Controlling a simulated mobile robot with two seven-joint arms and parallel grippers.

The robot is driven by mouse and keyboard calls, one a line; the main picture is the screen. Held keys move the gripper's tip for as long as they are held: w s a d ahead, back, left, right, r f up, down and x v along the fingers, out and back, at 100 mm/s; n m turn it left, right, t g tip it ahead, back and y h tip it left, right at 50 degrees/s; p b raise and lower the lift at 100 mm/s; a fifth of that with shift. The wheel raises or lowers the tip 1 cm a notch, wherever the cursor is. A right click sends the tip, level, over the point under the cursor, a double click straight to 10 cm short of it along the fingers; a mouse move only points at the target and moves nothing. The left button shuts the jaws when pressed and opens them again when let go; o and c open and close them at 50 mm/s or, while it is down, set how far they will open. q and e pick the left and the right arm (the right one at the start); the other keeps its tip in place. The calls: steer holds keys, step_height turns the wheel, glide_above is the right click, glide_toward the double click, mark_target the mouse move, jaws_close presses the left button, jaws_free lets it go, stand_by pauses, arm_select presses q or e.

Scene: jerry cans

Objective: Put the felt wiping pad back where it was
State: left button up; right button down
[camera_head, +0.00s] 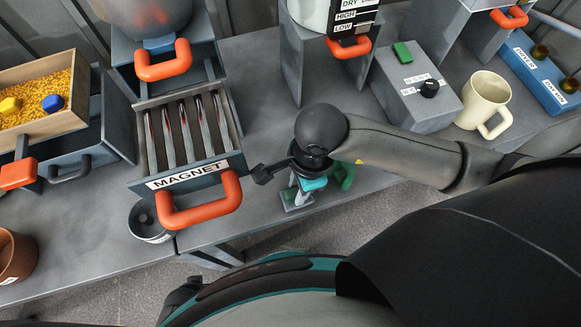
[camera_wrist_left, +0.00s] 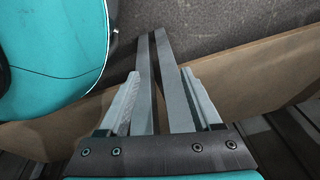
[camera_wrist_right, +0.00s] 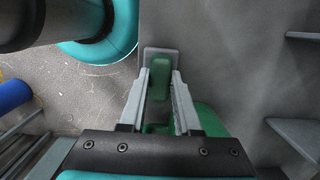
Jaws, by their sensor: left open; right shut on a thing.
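The felt wiping pad (camera_head: 297,199) looks like a small grey plate with a green grip, by the front edge of the bench. In the right wrist view, the green grip (camera_wrist_right: 160,77) lies between the fingertips. My right gripper (camera_wrist_right: 160,92) is shut on it. In the head view, my right gripper (camera_head: 304,188) is partly hidden by its own wrist. I cannot tell whether the pad touches the bench. A second green thing (camera_head: 343,176) is close beside it, partly covered by my arm. My left gripper (camera_wrist_left: 155,40) is open with a narrow gap, empty, and outside the head view.
The magnet drawer (camera_head: 187,177) with its orange handle (camera_head: 203,205) stands left of my right gripper. A small round tin (camera_head: 147,224) is at the bench edge. A grey box with a knob (camera_head: 410,85) and a cream mug (camera_head: 484,98) stand at right. Mid-bench (camera_head: 262,85) is bare.

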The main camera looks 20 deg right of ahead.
steer(key=w, duration=0.4)
steer(key=shift+w+a+b, duration=0.1)
steer(key=shift+w+b, duration=0.05)
steer(key=shift+b, duration=0.25)
steer(key=shift+w+f, duration=0.1)
steer(key=shift+w, duration=0.1)
arm_select(q)
steer(key=shift+w+d+r, duration=0.6)
steer(key=shift+w+d, duration=0.25)
steer(key=shift+w, duration=0.1)
arm_select(e)
steer(key=shift+f, duration=0.15)
steer(key=c, duration=1)
jaws_free()
arm_select(q)
steer(key=shift+w+r, duration=0.1)
arm_select(e)
steer(key=o, duration=0.4)
arm_select(q)
steer(key=shift+r, duration=0.1)
